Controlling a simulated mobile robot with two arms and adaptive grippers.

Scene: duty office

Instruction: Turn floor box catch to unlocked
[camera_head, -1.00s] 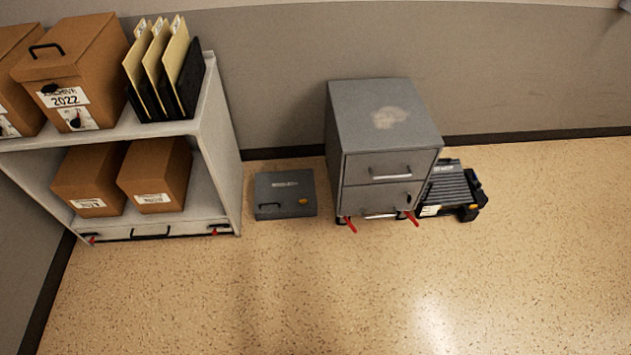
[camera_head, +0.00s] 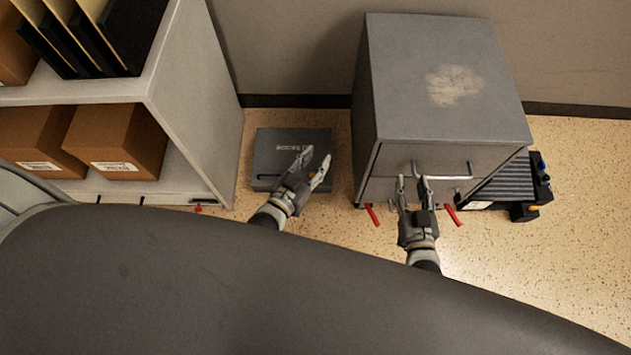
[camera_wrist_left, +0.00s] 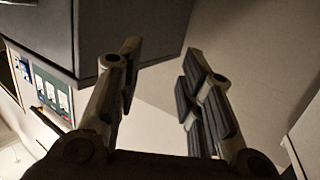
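The floor box (camera_head: 264,149) is a flat dark grey box with faint lettering on its lid, lying on the floor between the shelf and the grey cabinet. My left gripper (camera_head: 313,166) is open and empty, over the box's right front part in the head view. It hides that corner, so the catch does not show now. In the left wrist view my left gripper (camera_wrist_left: 158,72) has its fingers spread with nothing between them. My right gripper (camera_head: 412,183) has its fingers apart, in front of the grey cabinet, and looks empty.
The grey drawer cabinet (camera_head: 440,90) with red foot levers stands right of the box. A black ribbed device (camera_head: 500,187) lies beyond it. The shelf (camera_head: 195,90) with brown cartons stands at left. Speckled floor is open at right.

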